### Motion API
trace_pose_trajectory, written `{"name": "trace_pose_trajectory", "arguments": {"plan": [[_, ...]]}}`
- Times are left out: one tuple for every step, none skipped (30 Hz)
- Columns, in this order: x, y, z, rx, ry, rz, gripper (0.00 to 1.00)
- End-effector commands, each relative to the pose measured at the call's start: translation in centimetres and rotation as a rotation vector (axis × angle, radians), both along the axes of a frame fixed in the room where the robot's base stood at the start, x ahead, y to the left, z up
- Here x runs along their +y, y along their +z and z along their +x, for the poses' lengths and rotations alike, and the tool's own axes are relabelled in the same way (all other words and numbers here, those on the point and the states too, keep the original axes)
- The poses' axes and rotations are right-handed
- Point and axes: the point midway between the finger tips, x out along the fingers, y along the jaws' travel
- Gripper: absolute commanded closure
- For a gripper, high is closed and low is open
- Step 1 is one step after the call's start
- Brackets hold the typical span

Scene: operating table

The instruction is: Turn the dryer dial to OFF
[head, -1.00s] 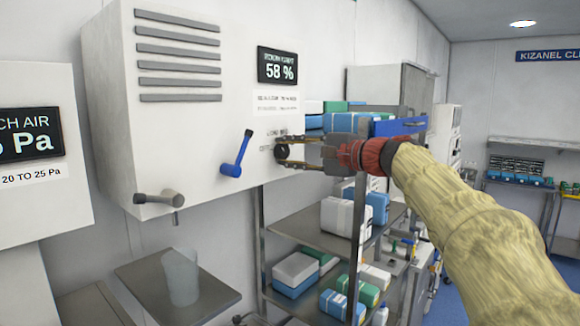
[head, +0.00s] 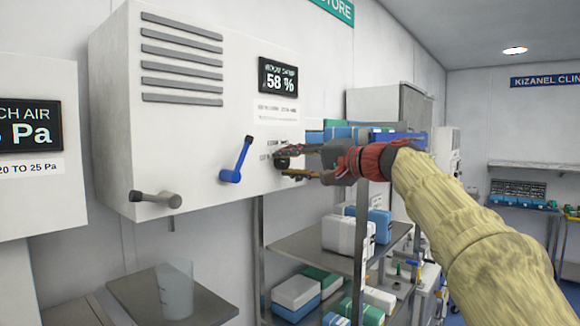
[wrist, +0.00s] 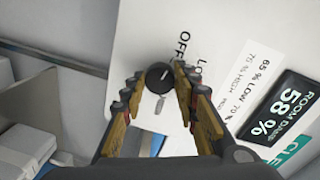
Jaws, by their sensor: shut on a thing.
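The dryer dial (head: 282,163) is a small dark round knob on the front of the white wall cabinet (head: 200,140), near its right edge. The fingers partly hide the dial in the head view.
A blue lever (head: 236,162) stands left of the dial, and a grey handle (head: 155,199) is lower left. A humidity display (head: 278,77) is above. A shelf rack (head: 320,240) with boxes stands below right. A clear beaker (head: 174,290) is at lower left.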

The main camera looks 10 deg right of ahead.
Motion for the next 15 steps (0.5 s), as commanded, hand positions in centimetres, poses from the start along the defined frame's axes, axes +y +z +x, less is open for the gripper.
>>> {"name": "trace_pose_trajectory", "arguments": {"plan": [[0.02, -0.19, 0.05, 0.002, 0.001, -0.003, 0.95], [0.02, -0.18, 0.04, 0.002, 0.001, -0.003, 0.95], [0.02, -0.18, 0.04, 0.002, 0.001, -0.003, 0.95], [0.02, -0.18, 0.04, 0.002, 0.001, -0.003, 0.95], [0.02, -0.18, 0.04, 0.002, 0.001, -0.003, 0.95], [0.02, -0.19, 0.05, 0.002, 0.001, -0.003, 0.95], [0.02, -0.19, 0.05, 0.002, 0.001, -0.003, 0.95], [0.01, -0.20, 0.05, 0.002, 0.001, -0.003, 0.95], [0.01, -0.20, 0.05, 0.002, 0.001, -0.003, 0.95], [0.01, -0.20, 0.05, 0.003, 0.001, -0.002, 0.69], [0.01, -0.20, 0.05, 0.003, 0.001, -0.002, 0.67], [0.01, -0.20, 0.05, 0.003, 0.001, -0.002, 0.65], [0.01, -0.19, 0.05, 0.003, 0.001, -0.002, 0.63], [0.01, -0.18, 0.04, 0.002, 0.001, -0.001, 0.62], [0.00, -0.15, 0.04, 0.002, 0.001, -0.001, 0.59]]}}
